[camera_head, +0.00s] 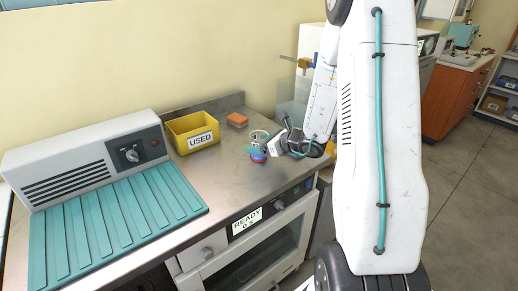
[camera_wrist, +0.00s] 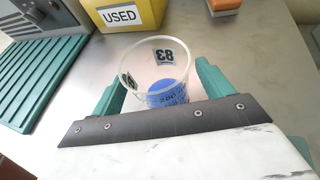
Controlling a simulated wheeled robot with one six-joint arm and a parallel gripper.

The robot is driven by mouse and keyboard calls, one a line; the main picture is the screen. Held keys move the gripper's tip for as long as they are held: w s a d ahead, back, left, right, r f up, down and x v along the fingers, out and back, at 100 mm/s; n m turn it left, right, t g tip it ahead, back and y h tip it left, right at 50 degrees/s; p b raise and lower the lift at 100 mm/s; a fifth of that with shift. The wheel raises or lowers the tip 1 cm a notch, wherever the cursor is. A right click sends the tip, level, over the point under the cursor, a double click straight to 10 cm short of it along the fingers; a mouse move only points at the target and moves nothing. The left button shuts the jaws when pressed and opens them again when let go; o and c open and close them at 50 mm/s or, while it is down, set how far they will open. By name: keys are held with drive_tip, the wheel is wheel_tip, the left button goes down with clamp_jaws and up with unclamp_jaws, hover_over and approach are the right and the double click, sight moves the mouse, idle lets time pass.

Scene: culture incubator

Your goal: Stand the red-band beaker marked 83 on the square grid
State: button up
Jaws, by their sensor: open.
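The clear beaker marked 83 (camera_wrist: 158,72) stands upright on the steel counter in the wrist view, open end up, with blue showing low inside. In the head view it shows as a pale rim (camera_head: 259,135), with red and blue colour below. My gripper (camera_wrist: 160,88) is open, its teal fingers on either side of the beaker; I cannot tell whether they touch it. In the head view my gripper (camera_head: 262,149) partly covers the beaker. I cannot make out a square grid in either view.
A yellow box marked USED (camera_head: 193,131) and an orange block (camera_head: 237,119) stand behind the beaker. A grey unit (camera_head: 85,155) and a teal ribbed mat (camera_head: 115,225) are at left. Below the counter is a cabinet with a READY display (camera_head: 246,219).

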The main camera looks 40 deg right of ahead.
drive_tip(key=shift+w+a+f, duration=0.1)
drive_tip(key=shift+w+f, duration=0.05)
drive_tip(key=shift+w, duration=0.15)
drive_tip(key=c, duration=1.2)
drive_tip(key=shift+o, duration=0.2)
